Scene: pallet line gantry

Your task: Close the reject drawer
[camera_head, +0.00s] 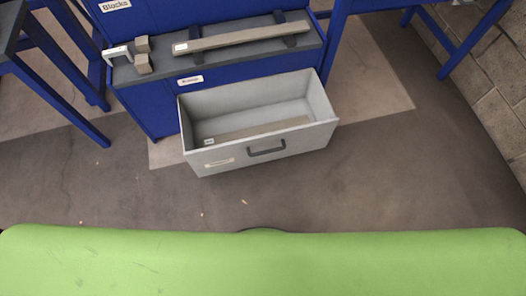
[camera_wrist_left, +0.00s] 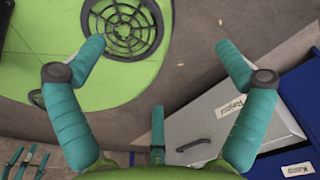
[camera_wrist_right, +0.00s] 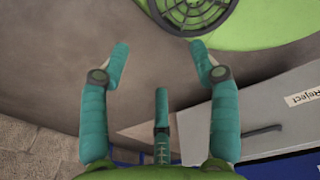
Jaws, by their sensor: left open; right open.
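The grey reject drawer (camera_head: 196,165) stands pulled out from the blue cabinet (camera_head: 150,102) in the head view, its open top showing a long bar (camera_head: 255,131) lying inside. Its dark handle (camera_head: 266,150) is on the front face. The left wrist view shows the drawer front (camera_wrist_left: 215,128) with its "Reject" label, beyond my left gripper (camera_wrist_left: 160,45), which is open and empty. The right wrist view shows the drawer front (camera_wrist_right: 230,135) at the right, beside my right gripper (camera_wrist_right: 159,50), which is open and empty. Neither gripper touches the drawer or shows in the head view.
Above the drawer, a dark shelf (camera_head: 215,66) carries a long bar (camera_head: 240,38), small blocks (camera_head: 143,62) and a light handle-shaped piece (camera_head: 118,53). Blue table legs (camera_head: 60,80) stand at left. A block wall (camera_head: 500,80) is at right. Floor before the drawer is clear.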

